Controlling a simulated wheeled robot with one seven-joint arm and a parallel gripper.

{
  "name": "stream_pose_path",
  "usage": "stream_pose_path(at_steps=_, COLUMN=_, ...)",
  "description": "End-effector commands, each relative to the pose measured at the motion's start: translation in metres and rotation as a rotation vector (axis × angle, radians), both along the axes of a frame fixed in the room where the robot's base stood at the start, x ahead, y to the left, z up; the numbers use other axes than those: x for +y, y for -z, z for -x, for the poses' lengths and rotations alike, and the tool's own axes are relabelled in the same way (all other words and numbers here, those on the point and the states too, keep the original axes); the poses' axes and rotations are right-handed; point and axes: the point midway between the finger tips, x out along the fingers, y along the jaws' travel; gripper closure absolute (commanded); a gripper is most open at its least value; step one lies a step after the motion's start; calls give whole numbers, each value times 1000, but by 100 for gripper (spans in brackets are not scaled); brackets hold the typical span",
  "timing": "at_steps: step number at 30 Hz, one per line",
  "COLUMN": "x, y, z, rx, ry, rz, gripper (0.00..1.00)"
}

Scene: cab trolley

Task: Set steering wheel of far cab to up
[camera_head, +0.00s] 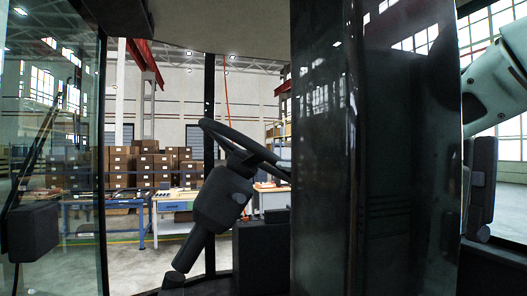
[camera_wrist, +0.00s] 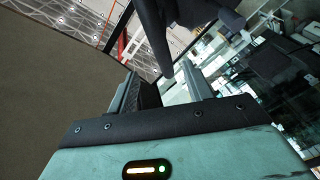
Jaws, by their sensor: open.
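The black steering wheel (camera_head: 232,137) is in the middle of the head view, seen nearly edge-on and tilted, its rim sloping down to the right. It sits on a dark steering column (camera_head: 219,202) that leans to the right as it rises. A dark pillar hides the right end of the rim. My gripper (camera_wrist: 162,84) is open in the wrist view, with its two dark fingers apart and nothing clearly held between them. Dark bars (camera_wrist: 154,30) show beyond the fingertips; I cannot tell which cab part they are. In the head view I cannot make out my gripper.
A wide dark pillar (camera_head: 402,160) stands in front at the right of the head view. A glass panel (camera_head: 70,160) with a dark box (camera_head: 33,231) is at the left. Workbenches (camera_head: 172,204) and stacked brown boxes (camera_head: 150,165) stand far behind the cab.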

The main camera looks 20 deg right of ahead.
Motion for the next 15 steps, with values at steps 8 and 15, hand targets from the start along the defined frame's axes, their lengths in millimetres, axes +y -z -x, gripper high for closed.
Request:
stream_pose_path(at_steps=8, x=18, y=-3, z=-55, rx=4, ry=-2, rz=-1, gripper=49)
stream_pose_path(at_steps=15, x=29, y=-3, z=-94, rx=2, ry=0, rz=0, gripper=49)
